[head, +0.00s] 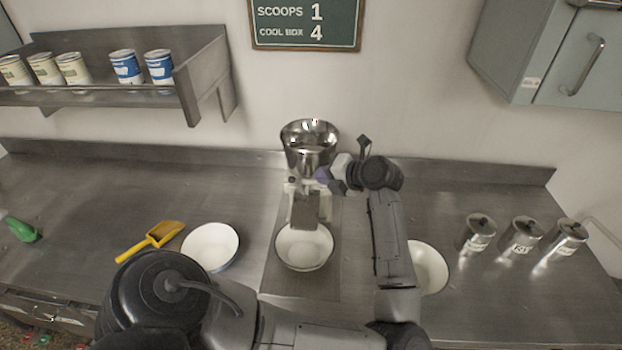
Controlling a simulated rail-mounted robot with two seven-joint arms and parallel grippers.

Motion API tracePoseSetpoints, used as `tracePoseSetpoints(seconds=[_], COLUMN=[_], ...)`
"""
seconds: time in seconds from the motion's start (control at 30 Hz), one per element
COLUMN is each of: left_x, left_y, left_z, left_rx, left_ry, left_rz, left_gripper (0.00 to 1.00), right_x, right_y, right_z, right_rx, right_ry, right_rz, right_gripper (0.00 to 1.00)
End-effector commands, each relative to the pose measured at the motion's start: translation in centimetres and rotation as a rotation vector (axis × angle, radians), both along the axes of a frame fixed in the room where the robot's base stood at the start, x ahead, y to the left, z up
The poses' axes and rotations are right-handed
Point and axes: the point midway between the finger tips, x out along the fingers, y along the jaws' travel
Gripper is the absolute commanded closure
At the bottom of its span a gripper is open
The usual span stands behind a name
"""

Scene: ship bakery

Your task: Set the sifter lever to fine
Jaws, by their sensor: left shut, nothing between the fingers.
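The sifter (309,148) stands at the middle back of the counter, a shiny metal hopper on a stand with a chute below. A small purple knob (322,174), which looks like the lever's end, shows at the right side of the stand. My left gripper (336,184) is right beside the knob, on its right, shut with nothing held. Whether it touches the knob I cannot tell. My gripper and wrist hide part of the sifter's right side, and no fine mark can be read. My right gripper is not in view.
A white bowl (304,262) sits under the chute. Metal canisters (522,235) stand at right. A shelf (120,95) holds several cans.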

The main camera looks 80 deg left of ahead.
Motion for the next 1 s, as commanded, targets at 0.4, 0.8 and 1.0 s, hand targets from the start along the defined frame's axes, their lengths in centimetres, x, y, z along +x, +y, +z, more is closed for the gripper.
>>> tracePoseSetpoints(seconds=[0.4, 0.8, 1.0], left_x=[1.7, 1.8, 1.8], left_y=[-2.3, -2.4, -2.3], left_z=[2.1, 2.2, 2.2], left_rx=[-0.001, -0.001, 0.000], left_ry=[0.001, 0.001, 0.000], left_rz=[0.000, 0.000, 0.000], left_gripper=[1.00, 1.00, 1.00], right_x=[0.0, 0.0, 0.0], right_y=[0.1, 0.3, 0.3], right_z=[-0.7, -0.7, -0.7], right_rx=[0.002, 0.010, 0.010], right_ry=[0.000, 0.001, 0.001], right_rz=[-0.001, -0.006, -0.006], right_gripper=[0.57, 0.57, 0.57])
